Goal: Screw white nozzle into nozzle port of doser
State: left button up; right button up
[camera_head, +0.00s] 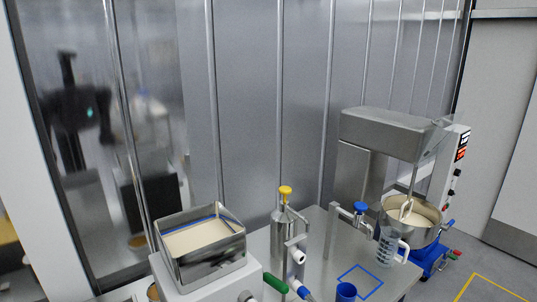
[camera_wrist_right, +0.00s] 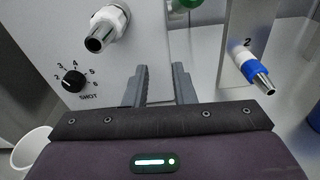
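The doser (camera_head: 200,280) stands at the lower left of the head view, its steel hopper full of pale filling. In the right wrist view its white front panel (camera_wrist_right: 60,30) has a SHOT dial. A metal spout with a white hex collar (camera_wrist_right: 112,22) sticks out of that panel; I cannot tell whether this is the white nozzle or the port's own fitting. A nozzle with a blue collar (camera_wrist_right: 252,70) sits on a post marked 2. My right gripper (camera_wrist_right: 160,80) is open and empty, below and between them. My left gripper is out of view.
A white-ended part (camera_head: 296,256) and a green part (camera_head: 275,284) show right of the doser. A steel dispenser with a yellow top (camera_head: 285,215), a clear jug (camera_head: 392,243), a blue cup (camera_head: 346,291) and a mixer (camera_head: 395,130) crowd the table. A white cup (camera_wrist_right: 32,148) is at lower left.

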jog(key=shift+m+t+y, duration=0.4)
jog(key=shift+m+y, duration=0.1)
jog(key=a+r, duration=0.1)
jog(key=a, duration=0.1)
jog(key=a+r, duration=0.3)
jog(key=a, duration=0.1)
jog(key=shift+w+a+r, duration=0.25)
jog(key=shift+w+r, duration=0.1)
jog(key=shift+r, duration=0.05)
jog(key=n, duration=0.4)
jog(key=shift+n, duration=0.3)
jog(key=n, duration=0.5)
jog(key=shift+s+a+f, duration=0.15)
jog(key=shift+s+f, duration=0.05)
jog(key=shift+f, duration=0.05)
jog(key=shift+d+n, duration=0.25)
jog(key=shift+n, duration=1.65)
jog(key=n, duration=0.5)
jog(key=shift+s+a+r, duration=0.1)
jog(key=shift+a+r, duration=0.05)
jog(key=shift+a, duration=0.15)
jog(key=shift+n, duration=0.6)
jog(key=shift+d, duration=0.1)
